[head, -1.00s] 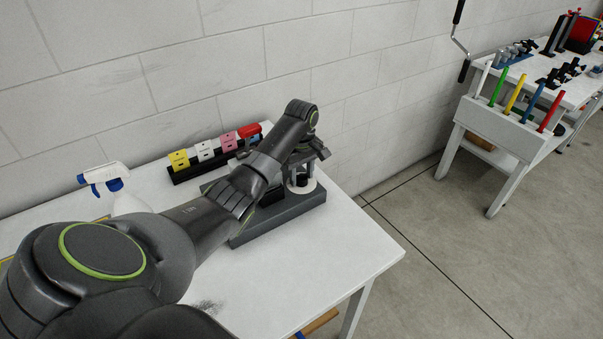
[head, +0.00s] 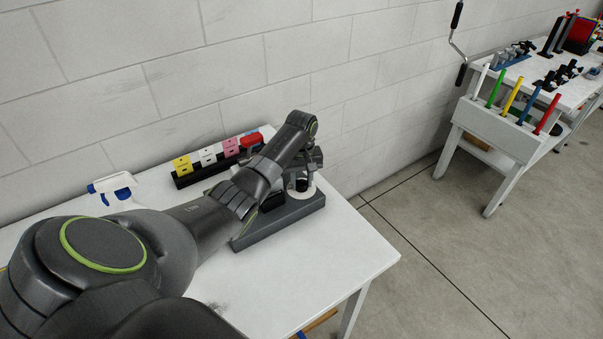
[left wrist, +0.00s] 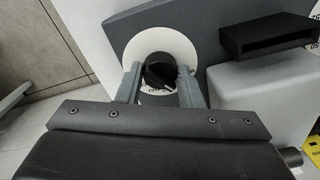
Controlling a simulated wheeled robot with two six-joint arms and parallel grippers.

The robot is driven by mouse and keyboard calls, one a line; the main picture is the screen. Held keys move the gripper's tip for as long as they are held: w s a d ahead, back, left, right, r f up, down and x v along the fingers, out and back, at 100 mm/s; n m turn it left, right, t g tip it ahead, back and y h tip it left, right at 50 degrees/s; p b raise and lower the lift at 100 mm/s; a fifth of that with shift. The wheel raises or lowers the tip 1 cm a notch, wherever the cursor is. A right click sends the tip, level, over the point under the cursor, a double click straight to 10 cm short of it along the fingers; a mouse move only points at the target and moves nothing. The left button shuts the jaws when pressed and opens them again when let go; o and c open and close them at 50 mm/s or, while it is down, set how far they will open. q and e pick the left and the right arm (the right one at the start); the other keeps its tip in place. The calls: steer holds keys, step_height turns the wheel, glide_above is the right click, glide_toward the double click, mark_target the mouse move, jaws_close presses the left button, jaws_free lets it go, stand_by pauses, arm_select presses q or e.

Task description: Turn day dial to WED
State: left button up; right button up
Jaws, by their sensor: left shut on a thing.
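The day dial is a black knob (left wrist: 161,72) on a round white disc (left wrist: 181,46), set on a grey base. My left gripper (left wrist: 160,85) is shut on the black knob, one finger on each side. A pale pointer line on the knob points toward the lower right of the left wrist view. Most lettering on the disc is hidden by the fingers and knob, and I cannot read the day. In the head view the white disc (head: 302,192) shows under my left gripper (head: 302,178) at the right end of the grey base (head: 275,222). My right gripper is out of view.
A black rack holds yellow (head: 182,165), white (head: 207,156), pink (head: 230,147) and red (head: 252,139) blocks behind the base, near the wall. The table's front right (head: 340,245) is clear.

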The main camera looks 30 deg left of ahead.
arm_select(q)
steer(key=m+p, duration=0.2)
steer(key=m, duration=0.1)
steer(key=shift+r+m, duration=0.2)
steer(key=shift+m, duration=0.1)
steer(key=shift+f+m+p, duration=0.1)
steer(key=shift+m+p, duration=0.6)
steer(key=shift+m, duration=1.1)
steer(key=o, duration=1)
steer(key=shift+c, duration=0.2)
